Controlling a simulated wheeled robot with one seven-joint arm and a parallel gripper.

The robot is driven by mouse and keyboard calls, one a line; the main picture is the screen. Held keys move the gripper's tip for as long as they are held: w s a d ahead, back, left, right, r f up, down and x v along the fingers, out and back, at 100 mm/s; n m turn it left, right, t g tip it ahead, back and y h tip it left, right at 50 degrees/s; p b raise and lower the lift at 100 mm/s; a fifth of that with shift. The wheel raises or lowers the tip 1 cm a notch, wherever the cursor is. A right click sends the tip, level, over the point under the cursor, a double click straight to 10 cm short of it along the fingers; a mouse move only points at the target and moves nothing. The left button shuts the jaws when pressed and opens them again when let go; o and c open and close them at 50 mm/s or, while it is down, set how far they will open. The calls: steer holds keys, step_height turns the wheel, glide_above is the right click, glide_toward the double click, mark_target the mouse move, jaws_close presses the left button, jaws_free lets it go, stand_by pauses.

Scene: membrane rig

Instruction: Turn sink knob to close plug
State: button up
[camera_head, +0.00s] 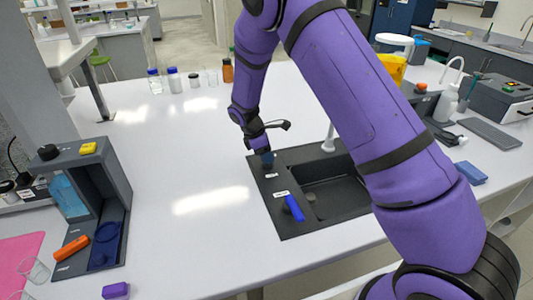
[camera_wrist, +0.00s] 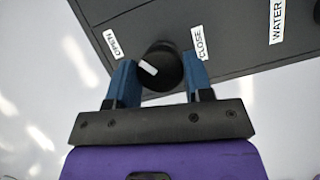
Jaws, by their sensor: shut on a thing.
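The dark sink (camera_head: 283,226) is set into the white bench in the head view. Its black round knob (camera_wrist: 165,60) shows in the wrist view, with a white mark on its left side. An OPEN label (camera_wrist: 111,41) is left of the knob and a CLOSE label (camera_wrist: 198,42) is right of it. My gripper (camera_wrist: 160,76) has its two blue fingers on either side of the knob, shut on it. In the head view my gripper (camera_head: 267,158) is at the sink's far left corner and hides the knob. I cannot make out the plug's state.
A blue lever (camera_head: 294,208) stands on the sink's left rim, nearer me. A WATER label (camera_wrist: 277,20) shows in the wrist view. A dark stand (camera_head: 117,185) is at the left. Bottles (camera_head: 174,80) stand at the back. The bench left of the sink is clear.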

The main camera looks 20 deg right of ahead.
steer(key=m+g, duration=0.1)
steer(key=m, duration=0.2)
steer(key=m+g+y, duration=0.1)
steer(key=m, duration=0.2)
steer(key=shift+w, duration=0.1)
steer(key=m+y, duration=0.1)
steer(key=m, duration=0.2)
steer(key=m+g+y, duration=0.1)
steer(key=m, duration=0.2)
steer(key=shift+d+m, duration=0.15)
steer(key=shift+m, duration=0.15)
steer(key=m+y, duration=0.1)
steer(key=m, duration=0.2)
steer(key=m+y, duration=0.1)
steer(key=m, duration=0.2)
steer(key=shift+d+y, duration=0.1)
steer(key=shift+y, duration=0.2)
steer(key=m+y, duration=0.1)
steer(key=m, duration=0.5)
steer(key=shift+t+y, duration=0.3)
steer(key=shift+y, duration=0.1)
steer(key=shift+m, duration=0.3)
steer(key=o, duration=0.9)
steer(key=v, duration=1.1)
